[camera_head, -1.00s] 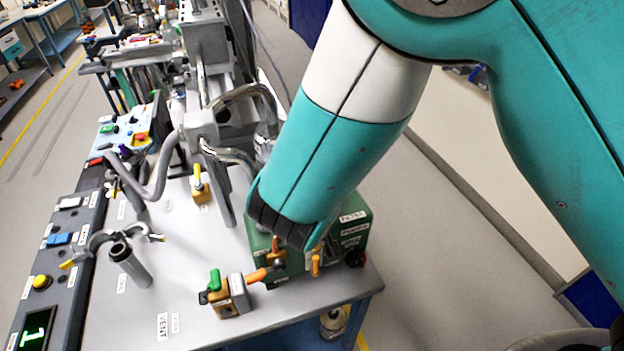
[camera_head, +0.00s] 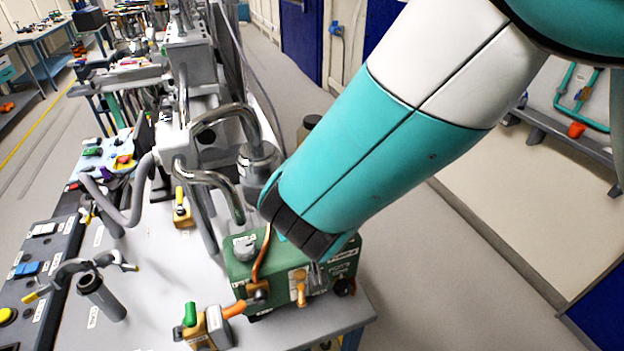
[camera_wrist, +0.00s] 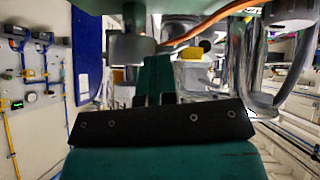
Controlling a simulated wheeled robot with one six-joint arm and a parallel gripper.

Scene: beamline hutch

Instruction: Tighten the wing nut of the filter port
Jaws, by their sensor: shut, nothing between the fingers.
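A green pump box (camera_head: 292,270) with white labels stands at the table's right end. A grey round fitting (camera_head: 245,248) sits on its top left, and it also shows in the wrist view (camera_wrist: 132,47). An orange handle (camera_head: 300,289) is on its front. I cannot tell which part is the filter port, and no wing nut is clear there. My gripper (camera_wrist: 154,72) is shut and empty, close to the grey fitting in the wrist view. In the head view my wrist hides most of it.
Bent steel pipes (camera_head: 222,120) rise behind and left of the box, close to my wrist. A copper-coloured line (camera_head: 262,255) runs up from the box. An orange-and-green valve (camera_head: 205,325) stands in front. Open floor (camera_head: 450,290) lies right of the table.

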